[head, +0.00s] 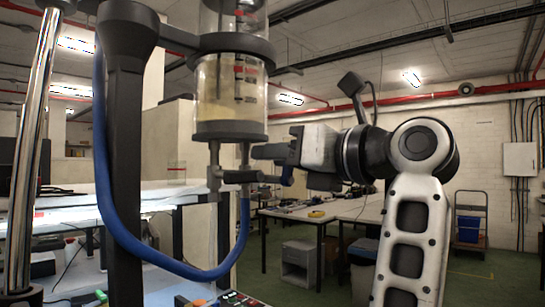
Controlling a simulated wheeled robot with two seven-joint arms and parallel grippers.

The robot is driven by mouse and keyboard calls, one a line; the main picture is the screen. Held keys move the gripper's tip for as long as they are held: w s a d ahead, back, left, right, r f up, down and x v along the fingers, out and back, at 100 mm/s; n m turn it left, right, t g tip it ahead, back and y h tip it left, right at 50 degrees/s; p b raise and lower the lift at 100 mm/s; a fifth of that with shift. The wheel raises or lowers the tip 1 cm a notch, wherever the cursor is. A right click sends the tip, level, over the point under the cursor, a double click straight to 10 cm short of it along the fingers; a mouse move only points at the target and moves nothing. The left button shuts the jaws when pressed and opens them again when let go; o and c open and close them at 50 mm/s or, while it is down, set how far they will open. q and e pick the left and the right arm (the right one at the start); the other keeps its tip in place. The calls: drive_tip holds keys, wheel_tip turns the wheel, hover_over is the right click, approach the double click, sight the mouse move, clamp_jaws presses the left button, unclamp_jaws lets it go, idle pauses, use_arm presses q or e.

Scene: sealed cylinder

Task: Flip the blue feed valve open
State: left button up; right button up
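The clear cylinder (231,88) with pale liquid hangs at the upper middle, between dark collars. Beneath it are two metal fittings with a dark horizontal valve body (240,177) running right. A blue hose (243,222) drops from the right fitting.
A dark upright post (125,130) and a chrome pole (36,130) stand at the left. A lit bench is at the lower left.

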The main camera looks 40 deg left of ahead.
use_arm(q)
drive_tip(key=shift+c, duration=0.2)
clamp_jaws()
drive_tip(key=shift+s+n+b, duration=0.25)
drive_tip(key=shift+n+b, duration=0.15)
drive_tip(key=shift+n, duration=0.3)
drive_tip(key=shift+s+n, duration=0.15)
drive_tip(key=shift+n, duration=0.35)
drive_tip(key=shift+o, duration=0.2)
unclamp_jaws()
use_arm(e)
drive_tip(key=shift+f, duration=0.1)
use_arm(q)
drive_tip(key=shift+d, duration=0.1)
use_arm(e)
drive_tip(key=shift+f, duration=0.1)
